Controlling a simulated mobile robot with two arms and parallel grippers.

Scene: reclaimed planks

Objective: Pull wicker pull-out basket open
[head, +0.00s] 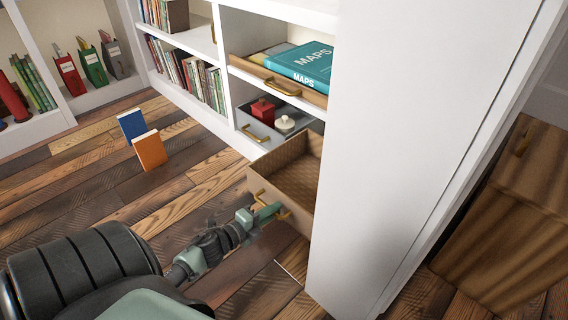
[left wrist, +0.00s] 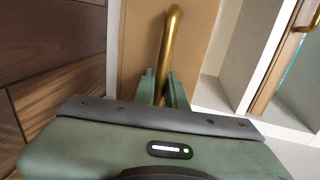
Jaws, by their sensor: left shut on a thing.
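The wicker pull-out basket (head: 290,178) is a brown open box low in the white shelf unit. It stands partly out of its bay, and its inside looks empty. Its brass handle (head: 262,197) is on the front face. My left gripper (head: 270,211) is at this front and shut on the handle. In the left wrist view the brass handle (left wrist: 171,40) runs down between the two green fingers (left wrist: 163,85), with the brown basket front behind it. The back of the basket is hidden by the white side panel. My right gripper is not in view.
A grey tray drawer (head: 262,128) with a red box and a white lidded pot is beyond the basket. Above is a drawer with a teal MAPS book (head: 302,65). A blue book (head: 131,124) and an orange book (head: 150,150) stand on the plank floor. A white side panel (head: 410,150) stands at right.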

